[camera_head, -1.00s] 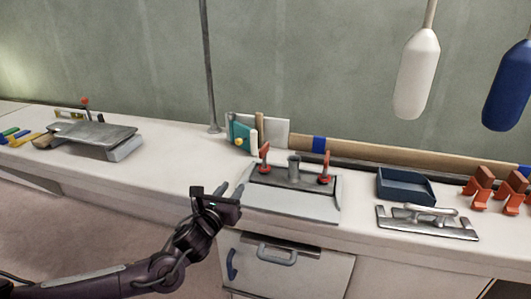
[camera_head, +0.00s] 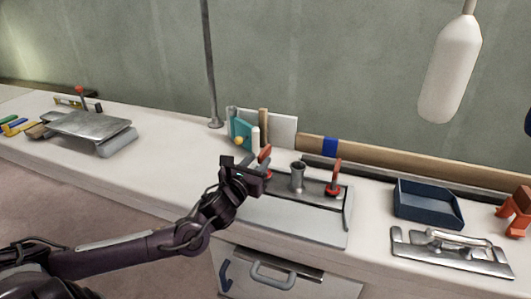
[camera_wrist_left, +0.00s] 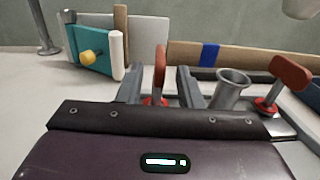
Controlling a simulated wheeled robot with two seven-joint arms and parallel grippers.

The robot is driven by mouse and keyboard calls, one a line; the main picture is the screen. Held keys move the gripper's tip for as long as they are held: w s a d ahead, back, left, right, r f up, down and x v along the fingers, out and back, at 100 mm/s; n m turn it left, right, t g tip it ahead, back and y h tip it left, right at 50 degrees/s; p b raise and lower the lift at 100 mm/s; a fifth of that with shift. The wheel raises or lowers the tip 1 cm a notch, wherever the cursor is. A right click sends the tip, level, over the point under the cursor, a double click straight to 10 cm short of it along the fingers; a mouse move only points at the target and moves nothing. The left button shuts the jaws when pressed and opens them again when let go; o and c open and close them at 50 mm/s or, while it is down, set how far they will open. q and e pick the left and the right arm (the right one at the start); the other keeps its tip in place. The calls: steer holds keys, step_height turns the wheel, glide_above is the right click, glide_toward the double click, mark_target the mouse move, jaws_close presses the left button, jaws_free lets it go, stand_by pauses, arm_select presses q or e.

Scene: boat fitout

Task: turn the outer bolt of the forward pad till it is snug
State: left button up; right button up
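A grey metal fitting (camera_head: 290,222) lies on the bench with a short grey tube (camera_head: 297,177) between two red-handled bolts. The left bolt (camera_head: 265,155) is partly hidden behind my left gripper (camera_head: 257,166). The right bolt (camera_head: 335,177) stands clear, and it also shows in the left wrist view (camera_wrist_left: 290,74). In the left wrist view, my left gripper's fingers (camera_wrist_left: 160,75) are apart, with the left bolt's upright red handle (camera_wrist_left: 160,66) between them. A gap shows on each side of the handle. I cannot tell which bolt is the outer one. My right gripper is not in view.
A teal block with a yellow knob (camera_head: 239,140) stands behind the fitting. A dark blue tray (camera_head: 428,204) and a metal handled plate (camera_head: 450,252) lie to the right. A pole (camera_head: 211,70) rises behind.

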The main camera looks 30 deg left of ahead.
mark_target(265, 153)
arm_select(q)
steer(key=shift+w+a+f, duration=0.1)
steer(key=shift+w+a, duration=0.1)
steer(key=shift+w, duration=1.1)
steer(key=shift+w+a, duration=0.2)
steer(key=shift+w, duration=1.1)
jaws_close()
